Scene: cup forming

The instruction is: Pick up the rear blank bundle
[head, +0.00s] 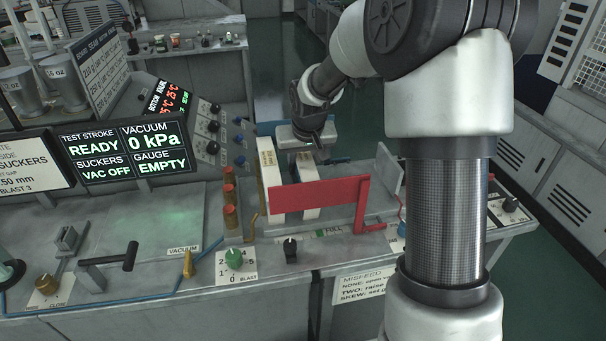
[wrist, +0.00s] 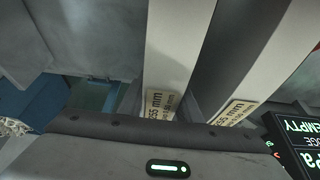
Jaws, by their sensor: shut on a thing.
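Two pale upright blank bundles stand side by side behind the red frame in the head view. The right one, which I take as the rear blank bundle (head: 306,168), is under my gripper (head: 308,140); it also shows in the wrist view (wrist: 178,45). The left one, the other bundle (head: 266,160), shows at the right in the wrist view (wrist: 268,62). Both have tan labels at one end. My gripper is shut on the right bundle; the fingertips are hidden. The red panel covers part of both bundles in the head view.
The red frame (head: 318,194) crosses in front of the bundles, with a grey side plate (head: 388,172) to its right. Orange-capped posts (head: 230,205) and knobs stand left. A display (head: 126,148) reads READY, 0 kPa, EMPTY. Open floor lies behind the bench.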

